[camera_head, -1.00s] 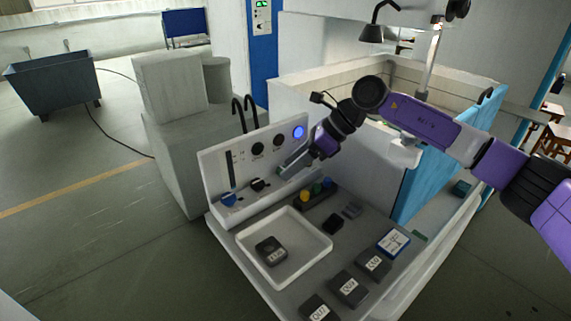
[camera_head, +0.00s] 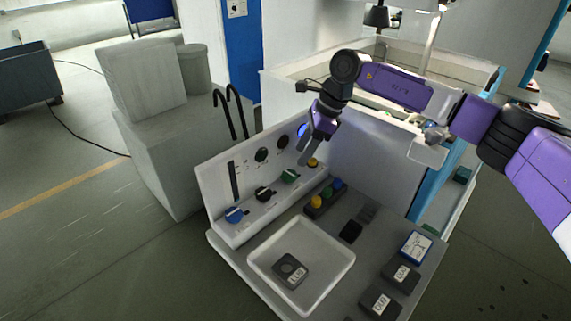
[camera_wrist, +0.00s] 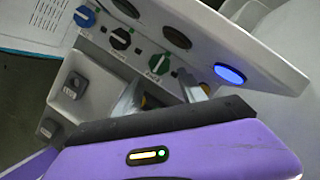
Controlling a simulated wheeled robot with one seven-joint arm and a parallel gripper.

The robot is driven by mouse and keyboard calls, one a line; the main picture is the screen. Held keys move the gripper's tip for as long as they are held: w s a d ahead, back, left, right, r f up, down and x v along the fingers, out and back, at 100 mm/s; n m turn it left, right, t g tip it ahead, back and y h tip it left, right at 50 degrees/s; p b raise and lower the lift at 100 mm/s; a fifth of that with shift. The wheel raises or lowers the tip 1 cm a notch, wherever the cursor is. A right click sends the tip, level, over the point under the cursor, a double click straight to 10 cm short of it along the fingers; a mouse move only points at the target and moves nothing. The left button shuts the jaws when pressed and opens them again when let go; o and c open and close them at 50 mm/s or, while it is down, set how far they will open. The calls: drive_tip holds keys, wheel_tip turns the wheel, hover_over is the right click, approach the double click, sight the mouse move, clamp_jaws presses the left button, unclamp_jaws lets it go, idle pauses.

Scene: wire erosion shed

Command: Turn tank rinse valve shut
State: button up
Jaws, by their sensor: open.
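A sloped white valve panel (camera_head: 215,185) carries a row of knobs. They are a blue knob (camera_head: 234,215), a black knob (camera_head: 264,194), a green knob (camera_head: 290,176) and a yellow knob (camera_head: 312,162) at the right end. The labels are too small to read, so I cannot tell which is the tank rinse valve. My gripper (camera_head: 304,158) is open, close to the panel by the yellow knob; contact is unclear. The wrist view shows the blue (camera_wrist: 84,17), black (camera_wrist: 120,39) and green (camera_wrist: 158,64) knobs beyond my fingers (camera_wrist: 160,95).
Below the panel are a white tray (camera_head: 262,278) holding a dark block (camera_head: 290,268), and a button box (camera_head: 325,200) near my gripper. Several dark blocks (camera_head: 402,276) lie at the right. Two black hooks (camera_head: 230,112) rise behind the panel. A lit blue lamp (camera_wrist: 230,74) sits above the knobs.

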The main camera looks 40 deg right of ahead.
sight(291, 173)
drive_tip(key=p+x, duration=0.2)
drive_tip(key=x, duration=0.5)
drive_tip(key=shift+a+f, duration=0.15)
drive_tip(key=shift+f, duration=0.05)
clamp_jaws()
